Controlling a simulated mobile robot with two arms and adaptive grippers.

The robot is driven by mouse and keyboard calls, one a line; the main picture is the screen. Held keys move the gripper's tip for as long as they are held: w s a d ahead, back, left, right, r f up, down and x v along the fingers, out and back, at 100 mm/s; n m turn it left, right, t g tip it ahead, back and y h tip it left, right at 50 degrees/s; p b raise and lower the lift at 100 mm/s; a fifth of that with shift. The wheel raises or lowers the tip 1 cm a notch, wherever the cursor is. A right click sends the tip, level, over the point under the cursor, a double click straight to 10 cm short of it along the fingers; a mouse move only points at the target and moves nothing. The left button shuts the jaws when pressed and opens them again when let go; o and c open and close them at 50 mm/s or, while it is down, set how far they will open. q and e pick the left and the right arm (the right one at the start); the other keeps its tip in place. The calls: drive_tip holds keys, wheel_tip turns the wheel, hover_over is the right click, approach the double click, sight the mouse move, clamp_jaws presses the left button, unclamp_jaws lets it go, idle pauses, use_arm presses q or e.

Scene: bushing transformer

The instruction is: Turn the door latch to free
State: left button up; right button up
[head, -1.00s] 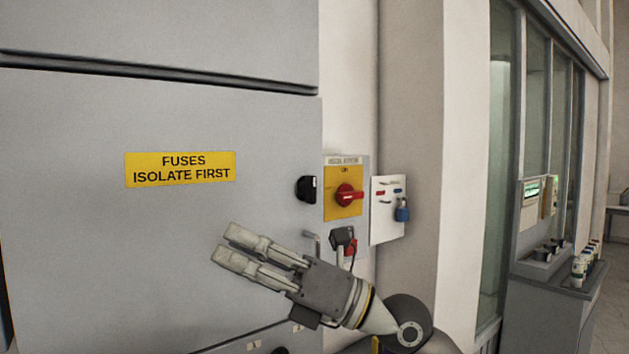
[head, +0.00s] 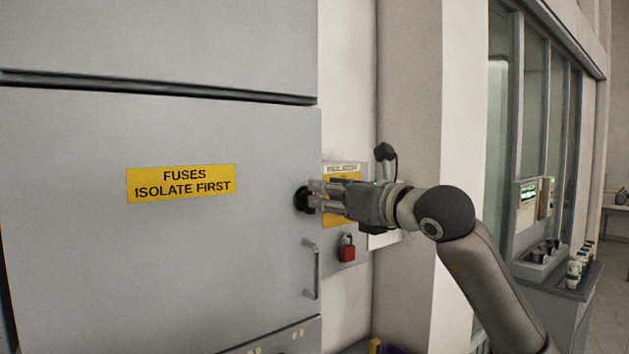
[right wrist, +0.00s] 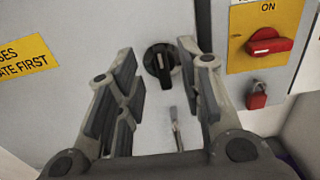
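The door latch is a black round knob (head: 301,199) near the right edge of the grey cabinet door (head: 80,250). In the right wrist view the latch (right wrist: 158,63) shows a pale line on its grip bar, which stands near upright. My right gripper (head: 313,196) points left at the latch in the head view, with its fingertips at or just in front of it. In the right wrist view its two fingers (right wrist: 158,65) are apart, one on each side of the latch, with nothing clamped between them. Contact cannot be told. My left gripper is not in view.
A metal door handle (head: 311,270) is below the latch. To the right, a yellow switch plate (right wrist: 262,35) carries a red rotary handle (right wrist: 269,46) by the word ON. A red padlock (head: 346,248) hangs below it. A yellow label (head: 181,182) is on the door.

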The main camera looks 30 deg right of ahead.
drive_tip(key=w, duration=0.1)
drive_tip(key=w+p, duration=0.1)
drive_tip(key=w, duration=0.2)
drive_tip(key=shift+w+a+p, duration=0.25)
drive_tip(key=shift+w+p, duration=0.05)
drive_tip(key=shift+s, duration=0.15)
clamp_jaws()
